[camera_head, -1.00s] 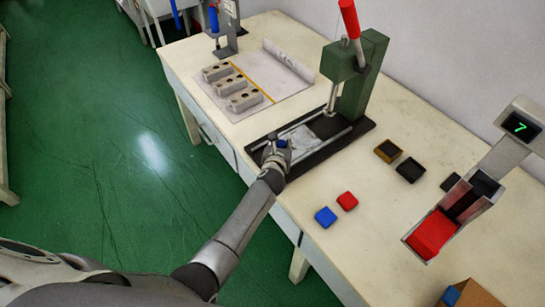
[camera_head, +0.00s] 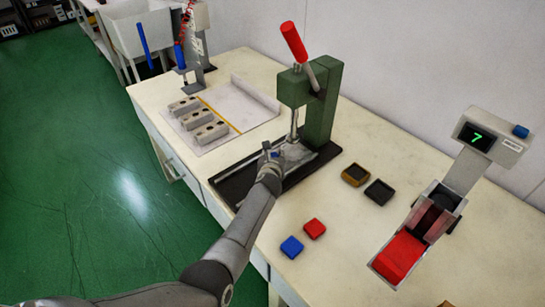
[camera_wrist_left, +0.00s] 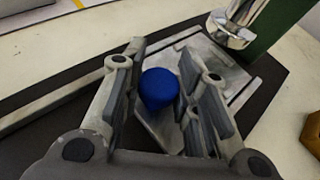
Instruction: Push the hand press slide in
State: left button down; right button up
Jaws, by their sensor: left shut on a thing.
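The green hand press (camera_head: 322,105) with its red lever (camera_head: 293,41) stands upright on a dark base (camera_head: 228,187) on the table. Its grey metal slide (camera_head: 299,152) lies on the base, largely under the press ram. My left gripper (camera_head: 269,154) is low over the base, in front of the press. In the left wrist view its fingers (camera_wrist_left: 162,62) are around the slide's blue knob (camera_wrist_left: 160,88), shut on it. The slide plate (camera_wrist_left: 222,72) reaches from the knob toward the green press column. My right gripper is not in view.
Grey mould blocks (camera_head: 198,118) lie on a sheet (camera_head: 240,108) behind the press. Red (camera_head: 314,229) and blue (camera_head: 291,247) pieces lie in front. Two small dark-topped boxes (camera_head: 356,175) and a display device (camera_head: 490,138) stand to the right.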

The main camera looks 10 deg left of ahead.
pick_arm(q)
jog(key=c, duration=1.6)
grip_release()
jog(key=shift+d+r, duration=0.1)
jog(key=shift+d, duration=0.05)
jog(key=shift+o, duration=0.8)
jog(key=shift+w+d, duration=0.1)
jog(key=shift+w, duration=0.05)
jog(key=shift+w+r, duration=0.1)
jog(key=shift+r, duration=0.3)
notch_tip(320, 180, up, 9)
